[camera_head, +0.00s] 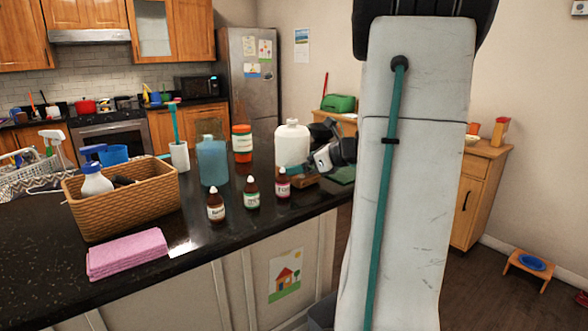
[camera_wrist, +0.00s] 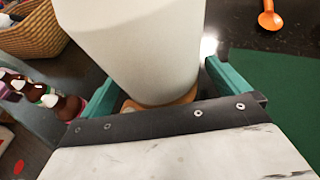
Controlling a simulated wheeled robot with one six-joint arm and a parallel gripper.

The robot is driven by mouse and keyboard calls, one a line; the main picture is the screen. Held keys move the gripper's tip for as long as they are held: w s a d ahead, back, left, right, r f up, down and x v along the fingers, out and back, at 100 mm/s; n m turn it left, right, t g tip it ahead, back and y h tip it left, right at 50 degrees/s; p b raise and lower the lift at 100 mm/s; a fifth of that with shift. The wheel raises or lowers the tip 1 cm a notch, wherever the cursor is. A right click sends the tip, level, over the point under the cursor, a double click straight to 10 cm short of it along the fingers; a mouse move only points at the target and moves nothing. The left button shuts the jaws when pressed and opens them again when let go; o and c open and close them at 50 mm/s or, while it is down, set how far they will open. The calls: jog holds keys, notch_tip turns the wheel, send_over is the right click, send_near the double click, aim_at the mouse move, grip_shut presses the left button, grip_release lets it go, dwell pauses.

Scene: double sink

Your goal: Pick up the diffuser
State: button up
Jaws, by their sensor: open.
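The diffuser is probably the white, rounded vessel (camera_head: 292,143) on the dark counter, with a wooden base (camera_head: 305,181) low beside my gripper. In the wrist view, the white body (camera_wrist: 140,45) stands on a tan wooden base (camera_wrist: 185,97). My gripper (camera_wrist: 160,80) is open, with one teal finger on each side of the white body's lower part. The gripper (camera_head: 298,169) reaches in from the right in the head view. Whether the fingers touch the diffuser cannot be told. Its top is cut off in the wrist view.
Small brown bottles (camera_head: 252,194) stand in front, near the counter edge. A blue bottle (camera_head: 212,160) and an orange jar (camera_head: 242,142) stand left of the diffuser. A wicker basket (camera_head: 130,207) and pink towels (camera_head: 127,254) lie farther left. A green mat (camera_wrist: 270,95) lies on the right.

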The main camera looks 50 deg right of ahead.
jog(key=shift+w, duration=0.1)
jog(key=shift+c, duration=0.3)
jog(key=c, duration=1)
jog(key=shift+c, duration=0.5)
jog(key=shift+r, duration=0.1)
